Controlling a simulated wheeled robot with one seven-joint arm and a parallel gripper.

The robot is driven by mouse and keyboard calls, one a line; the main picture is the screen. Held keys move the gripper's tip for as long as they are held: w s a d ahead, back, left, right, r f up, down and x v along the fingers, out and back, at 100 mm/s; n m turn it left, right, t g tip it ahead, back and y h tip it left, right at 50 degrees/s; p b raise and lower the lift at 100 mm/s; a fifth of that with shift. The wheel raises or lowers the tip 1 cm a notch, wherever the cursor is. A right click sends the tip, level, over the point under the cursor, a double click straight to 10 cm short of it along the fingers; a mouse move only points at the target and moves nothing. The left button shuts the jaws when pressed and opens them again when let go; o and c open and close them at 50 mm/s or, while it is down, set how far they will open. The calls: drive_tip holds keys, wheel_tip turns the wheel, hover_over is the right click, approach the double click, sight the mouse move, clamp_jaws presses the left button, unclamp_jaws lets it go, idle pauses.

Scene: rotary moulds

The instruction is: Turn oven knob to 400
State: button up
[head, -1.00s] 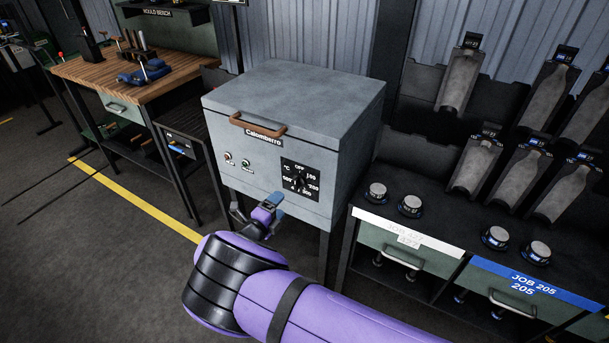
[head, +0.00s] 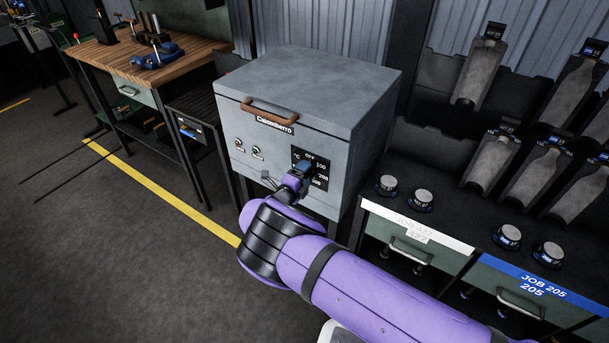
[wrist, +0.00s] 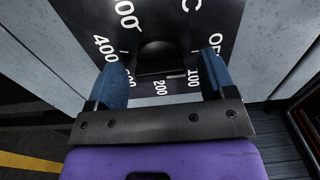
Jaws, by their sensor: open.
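The oven (head: 290,100) is a grey box with a black dial plate (head: 325,164) on its front, marked from OFF up through the hundreds. In the wrist view the dark knob (wrist: 162,55) sits at the plate's middle, with the 400 mark (wrist: 104,47) to its left. My gripper (wrist: 162,78) is open, its two blue fingertips spread on either side of the knob, over the plate. Whether they touch the knob is unclear. Which mark the knob points at cannot be made out. In the head view my gripper (head: 298,174) covers the knob and part of the plate.
A rack (head: 430,225) with round knobs and bottle-shaped moulds stands close on the right. A wooden bench (head: 130,55) is at the left; the floor before it is open.

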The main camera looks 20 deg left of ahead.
drive_tip(key=shift+w, duration=0.15)
drive_tip(key=c, duration=0.9)
drive_tip(key=shift+c, duration=0.2)
